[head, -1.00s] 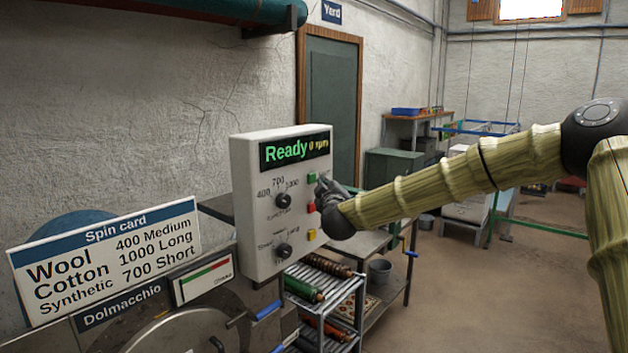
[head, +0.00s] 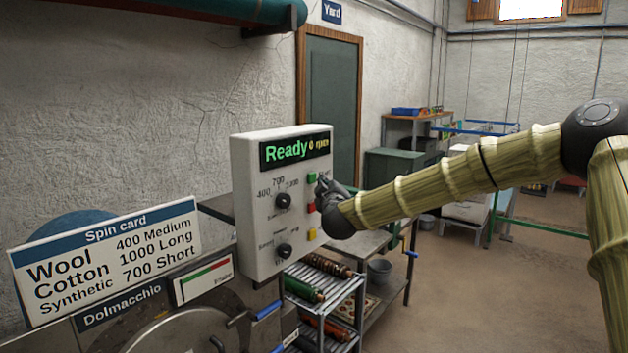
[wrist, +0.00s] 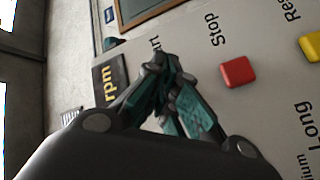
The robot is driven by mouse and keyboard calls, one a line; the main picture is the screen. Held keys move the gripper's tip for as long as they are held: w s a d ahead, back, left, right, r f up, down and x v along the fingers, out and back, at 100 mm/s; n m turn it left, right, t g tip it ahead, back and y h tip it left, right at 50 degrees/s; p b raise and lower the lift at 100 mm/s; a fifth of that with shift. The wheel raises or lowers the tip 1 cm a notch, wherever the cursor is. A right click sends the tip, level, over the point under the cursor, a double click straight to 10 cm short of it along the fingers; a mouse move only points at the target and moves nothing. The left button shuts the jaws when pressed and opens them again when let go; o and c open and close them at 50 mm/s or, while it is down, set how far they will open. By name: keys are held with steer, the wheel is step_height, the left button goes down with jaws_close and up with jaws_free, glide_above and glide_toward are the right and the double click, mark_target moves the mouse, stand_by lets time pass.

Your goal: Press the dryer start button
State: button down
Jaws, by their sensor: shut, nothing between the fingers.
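The control panel (head: 250,213) is a pale box with a display (head: 290,150) reading "Ready" and "0 rpm". A green button (head: 311,178) sits on its right side, above a red button (head: 311,208) and a yellow button (head: 312,234). In the wrist view the red button (wrist: 237,72) is labelled "Stop", and the yellow one (wrist: 312,46) is partly cut off. My gripper (head: 321,184) is shut and empty, its tips close to the green button; I cannot tell whether they touch it. In the wrist view the fingertips (wrist: 160,62) hide most or all of the green button.
Two dark knobs (head: 283,201) sit on the panel, left of the buttons. A spin card (head: 105,258) stands at the left above the machine. A rack with rollers (head: 325,290) is below the panel. The floor (head: 480,300) at the right is open.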

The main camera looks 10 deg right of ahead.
steer(key=shift+w+a, duration=0.1)
steer(key=shift+w+a, duration=0.25)
steer(key=shift+w+a, duration=0.2)
steer(key=shift+w, duration=0.15)
stand_by(1.3)
steer(key=shift+s, duration=0.15)
steer(key=shift+s+d, duration=0.45)
steer(key=shift+s, duration=0.1)
steer(key=s+d, duration=0.1)
steer(key=s, duration=0.1)
steer(key=s+d, duration=0.2)
steer(key=shift+d, duration=0.1)
stand_by(0.7)
stand_by(0.4)
